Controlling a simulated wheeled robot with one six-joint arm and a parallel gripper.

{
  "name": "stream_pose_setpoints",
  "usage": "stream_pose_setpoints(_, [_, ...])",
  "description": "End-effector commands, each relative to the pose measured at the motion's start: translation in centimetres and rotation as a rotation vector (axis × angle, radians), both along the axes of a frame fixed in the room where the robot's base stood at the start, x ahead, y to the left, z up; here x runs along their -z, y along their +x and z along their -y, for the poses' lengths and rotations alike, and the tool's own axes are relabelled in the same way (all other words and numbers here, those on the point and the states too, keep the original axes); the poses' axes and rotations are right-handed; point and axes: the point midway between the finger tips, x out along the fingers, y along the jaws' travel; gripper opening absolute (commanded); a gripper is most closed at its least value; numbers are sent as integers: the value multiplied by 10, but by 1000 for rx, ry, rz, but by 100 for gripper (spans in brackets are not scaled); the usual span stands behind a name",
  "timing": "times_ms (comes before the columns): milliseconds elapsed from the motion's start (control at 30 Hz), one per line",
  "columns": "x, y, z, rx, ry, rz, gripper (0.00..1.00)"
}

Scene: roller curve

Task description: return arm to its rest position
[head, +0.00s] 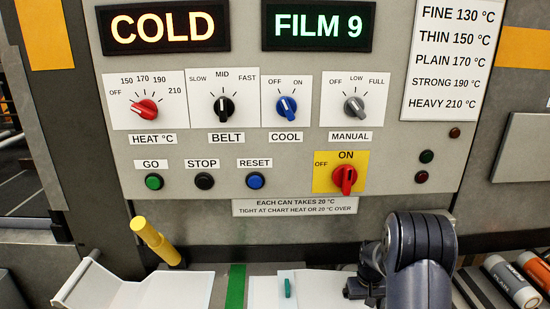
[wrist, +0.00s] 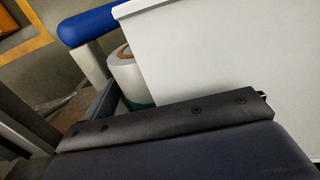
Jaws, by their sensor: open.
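My arm (head: 420,255) is at the bottom right of the head view, in front of the panel's lower edge. A small dark part at its left, low over the white surface, looks like my gripper (head: 364,288); its fingers are hard to make out. It appears empty and apart from the panel. The wrist view is filled below by a dark bar with screw holes and a blue-grey body, both seemingly mine. The control panel (head: 290,215) shows COLD on the left display (head: 163,27) and FILM 9 on the right display (head: 318,26).
A red switch (head: 345,179) is at ON. Several cans (head: 512,282) lie at lower right. The wrist view shows a blue cylinder (wrist: 90,24), a white roll (wrist: 127,75) and a white panel (wrist: 225,55).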

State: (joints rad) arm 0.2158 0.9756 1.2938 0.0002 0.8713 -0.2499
Motion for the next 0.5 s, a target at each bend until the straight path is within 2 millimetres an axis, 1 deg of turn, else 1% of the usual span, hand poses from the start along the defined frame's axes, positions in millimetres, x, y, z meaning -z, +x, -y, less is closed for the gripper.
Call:
stream_pose_setpoints(33, [-1,-8,1,1,1,-2,93])
stream_pose_setpoints(500, [-1,-78,3,1,0,-2,93])
